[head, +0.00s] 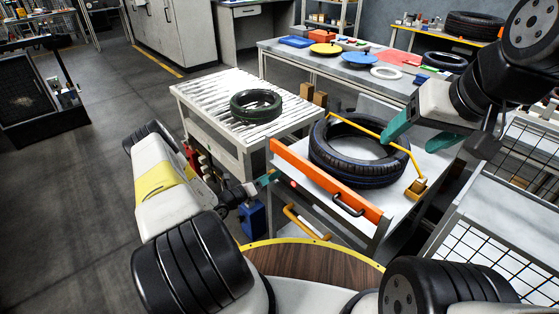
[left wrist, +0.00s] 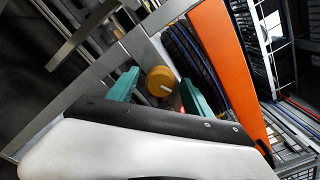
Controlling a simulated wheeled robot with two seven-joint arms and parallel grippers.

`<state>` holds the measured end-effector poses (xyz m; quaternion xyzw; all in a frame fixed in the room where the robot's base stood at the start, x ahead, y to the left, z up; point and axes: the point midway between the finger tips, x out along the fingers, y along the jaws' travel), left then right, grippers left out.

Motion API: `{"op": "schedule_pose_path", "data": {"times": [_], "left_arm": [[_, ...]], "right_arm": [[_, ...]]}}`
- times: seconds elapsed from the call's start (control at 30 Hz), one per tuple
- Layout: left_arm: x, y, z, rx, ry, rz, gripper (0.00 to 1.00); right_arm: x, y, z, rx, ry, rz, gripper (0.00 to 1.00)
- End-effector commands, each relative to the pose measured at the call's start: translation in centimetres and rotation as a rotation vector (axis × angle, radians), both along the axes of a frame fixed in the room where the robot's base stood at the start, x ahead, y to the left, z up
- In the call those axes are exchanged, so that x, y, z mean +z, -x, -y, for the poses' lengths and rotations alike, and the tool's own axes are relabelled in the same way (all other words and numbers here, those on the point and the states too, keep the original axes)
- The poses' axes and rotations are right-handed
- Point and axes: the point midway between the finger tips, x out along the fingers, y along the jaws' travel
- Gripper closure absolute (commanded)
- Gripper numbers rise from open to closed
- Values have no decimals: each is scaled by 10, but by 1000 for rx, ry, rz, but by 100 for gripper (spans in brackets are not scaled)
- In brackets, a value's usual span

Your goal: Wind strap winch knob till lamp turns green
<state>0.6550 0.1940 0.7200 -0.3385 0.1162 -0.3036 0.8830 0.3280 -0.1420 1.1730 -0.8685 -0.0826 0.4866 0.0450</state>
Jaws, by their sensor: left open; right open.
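The ochre winch knob (left wrist: 160,82) with a pale mark on its face shows in the left wrist view, on the cart's grey frame. My left gripper (left wrist: 158,94) is open, its teal fingers either side of the knob in the picture; I cannot tell whether they touch it. In the head view the left gripper (head: 267,180) is at the cart's left side and the knob is hidden. A small red lamp (head: 293,184) is beside it. The yellow strap (head: 370,132) crosses a black tyre (head: 357,177) on the cart. My right gripper (head: 420,134) is open above the cart's right side.
The orange rail (head: 325,182) and a black handle (head: 348,205) edge the cart. A wire-mesh rack (head: 490,245) is close at right. The floor at left is mostly clear.

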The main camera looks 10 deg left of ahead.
Motion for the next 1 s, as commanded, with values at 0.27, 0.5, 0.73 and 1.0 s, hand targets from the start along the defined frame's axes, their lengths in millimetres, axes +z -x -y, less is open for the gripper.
{"op": "schedule_pose_path", "data": {"times": [0.27, 0.5, 0.73, 1.0], "left_arm": [[0, -7, 6, 1, 0, -1, 41], [0, -7, 5, 0, 0, 0, 67], [0, -7, 5, 1, -1, 0, 100], [0, -7, 5, 1, -34, 25, 100]], "right_arm": [[0, 0, 0, 0, 0, 0, 31], [0, 0, 0, 0, 0, 0, 31], [0, 0, 0, 0, 0, 0, 31], [0, 0, 0, 0, 0, 0, 31]]}}
